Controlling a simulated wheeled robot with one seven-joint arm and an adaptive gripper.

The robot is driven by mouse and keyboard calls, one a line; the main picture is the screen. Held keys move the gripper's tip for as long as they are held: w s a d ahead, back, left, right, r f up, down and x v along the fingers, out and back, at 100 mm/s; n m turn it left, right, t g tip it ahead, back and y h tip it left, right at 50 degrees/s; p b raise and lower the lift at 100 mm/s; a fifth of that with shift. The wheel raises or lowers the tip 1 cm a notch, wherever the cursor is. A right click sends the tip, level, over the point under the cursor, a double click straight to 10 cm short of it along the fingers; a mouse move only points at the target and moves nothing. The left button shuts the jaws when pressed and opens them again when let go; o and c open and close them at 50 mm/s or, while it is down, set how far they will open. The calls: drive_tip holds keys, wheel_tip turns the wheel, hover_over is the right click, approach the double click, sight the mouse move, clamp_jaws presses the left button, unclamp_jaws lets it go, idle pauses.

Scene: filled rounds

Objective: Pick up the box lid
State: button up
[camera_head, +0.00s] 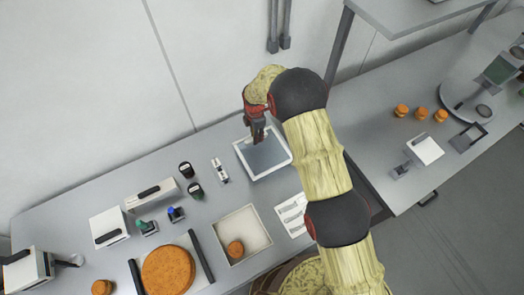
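A flat square piece with a white rim and a grey-blue middle (262,163) lies at the back of the table; it looks like the box lid. My gripper (258,138) points down over its back part, with the fingertips close to it. I cannot tell whether they touch it or how far apart they are. An open white square box (243,214) stands nearer the front, with an orange-brown round (235,249) inside. My arm passes just right of the lid and hides part of the table there.
Left of the lid are a small white device (219,170) and dark-capped jars (186,170). A big orange disc (168,271) lies between dark bars at the front. A white sectioned tray (291,214) is beside my arm. Another table (395,165) stands right; the wall is close behind.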

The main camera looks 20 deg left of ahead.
clamp_jaws()
drive_tip(key=shift+r, duration=0.15)
idle(0.6)
